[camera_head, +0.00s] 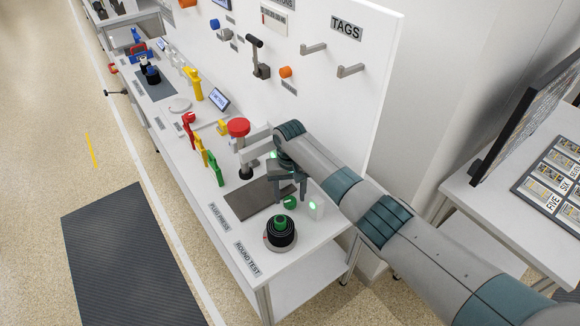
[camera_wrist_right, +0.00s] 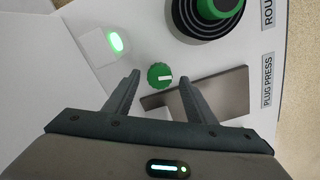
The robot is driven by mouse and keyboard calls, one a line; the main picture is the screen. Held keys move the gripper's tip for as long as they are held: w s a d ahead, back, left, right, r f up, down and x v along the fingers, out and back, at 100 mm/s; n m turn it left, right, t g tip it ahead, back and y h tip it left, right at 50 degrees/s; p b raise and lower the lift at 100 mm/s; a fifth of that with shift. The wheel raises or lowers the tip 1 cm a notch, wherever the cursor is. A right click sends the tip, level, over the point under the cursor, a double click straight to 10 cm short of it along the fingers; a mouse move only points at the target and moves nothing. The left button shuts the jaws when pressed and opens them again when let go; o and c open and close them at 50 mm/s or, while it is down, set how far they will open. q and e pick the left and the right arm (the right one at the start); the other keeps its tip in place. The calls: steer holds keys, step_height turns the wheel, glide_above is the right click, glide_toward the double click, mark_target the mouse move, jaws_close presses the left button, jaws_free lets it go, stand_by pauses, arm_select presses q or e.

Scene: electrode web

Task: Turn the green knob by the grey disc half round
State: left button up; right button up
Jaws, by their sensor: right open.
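The green knob (camera_head: 290,202) is a small round knob on the white bench, beside a lit green lamp. My right gripper (camera_head: 289,191) is open above the knob. Its fingertips (camera_wrist_right: 159,83) appear on either side of the knob in the wrist view, with gaps; I cannot tell their height above it. A pale grey round base (camera_head: 267,240) shows under a black ringed stack with a green top, near the knob. My left gripper is not in view.
A dark grey plate (camera_head: 257,197) lies beside the knob. The lamp block (camera_head: 316,207) stands close to the gripper. A red-topped press (camera_head: 238,128) and coloured handles (camera_head: 201,151) stand farther along the bench. The upright tag panel (camera_head: 346,50) rises behind.

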mark_target(290, 200)
step_height(290, 200, up, 16)
steer(key=b, duration=0.3)
steer(key=shift+r, duration=0.15)
stand_by(0.5)
